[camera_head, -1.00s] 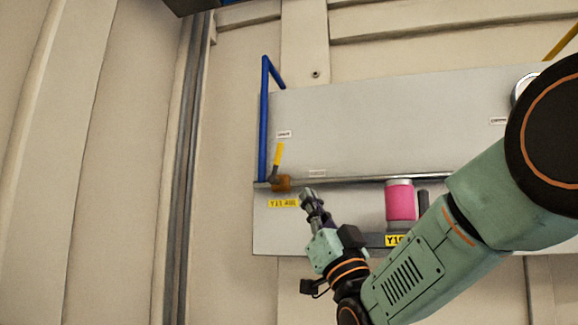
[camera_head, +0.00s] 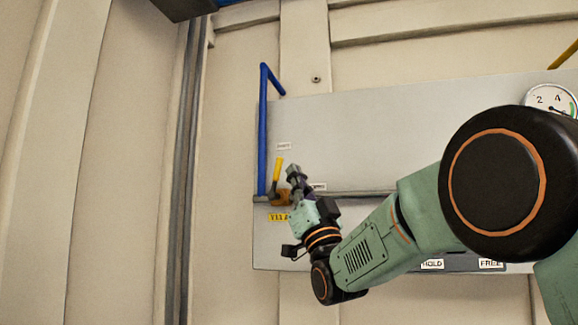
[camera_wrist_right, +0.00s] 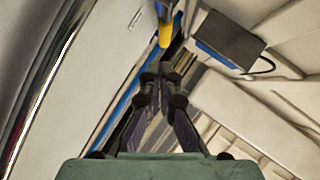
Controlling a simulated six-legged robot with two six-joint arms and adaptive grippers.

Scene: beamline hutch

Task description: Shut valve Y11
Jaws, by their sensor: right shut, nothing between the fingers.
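Valve Y11 (camera_head: 281,199) sits at the left end of the grey panel, with a brass-coloured body on the blue pipe. Its yellow lever (camera_head: 278,169) points up, tilted slightly right. The yellow Y11 tag (camera_head: 277,217) below is partly covered by my right gripper. My right gripper (camera_head: 293,171) is shut and empty, pointing up just right of the lever, apart from it in the picture. In the right wrist view the shut fingertips (camera_wrist_right: 161,70) lie just below the yellow lever (camera_wrist_right: 165,28). Whether they touch is unclear. My left gripper is not in view.
The blue pipe (camera_head: 262,130) runs up the panel's left edge. Small white tags sit above the lever (camera_head: 284,146) and right of it (camera_head: 318,187), too small to read. A round gauge (camera_head: 552,98) is at the right, partly behind my arm. Bare panel (camera_head: 400,125) lies between.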

